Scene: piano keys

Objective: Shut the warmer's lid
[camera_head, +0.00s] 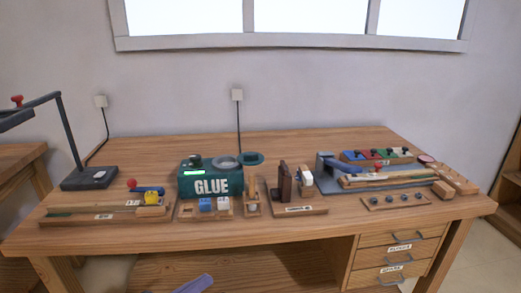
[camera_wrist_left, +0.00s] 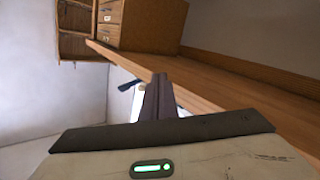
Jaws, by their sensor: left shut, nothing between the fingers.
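The warmer (camera_head: 210,184) is a dark green box marked GLUE with a lit green strip, in the middle of the workbench. A grey ring (camera_head: 227,162) sits on its top. A teal round piece with a grey centre (camera_head: 252,158), which looks like the lid, is at the right of that ring, swung off it. A small dark knob (camera_head: 195,161) stands at the top's left. My left gripper (camera_head: 195,284) is low at the front, below the bench's front edge and far from the warmer. Its fingers (camera_wrist_left: 158,97) are shut and empty in the left wrist view. My right gripper is out of view.
Small blocks in a wooden tray (camera_head: 206,213) stand before the warmer. A wooden stand (camera_head: 284,184) and a blue tool (camera_head: 324,172) are to its right. A black lamp (camera_head: 88,178) stands at left. Drawers (camera_head: 391,256) are below at right.

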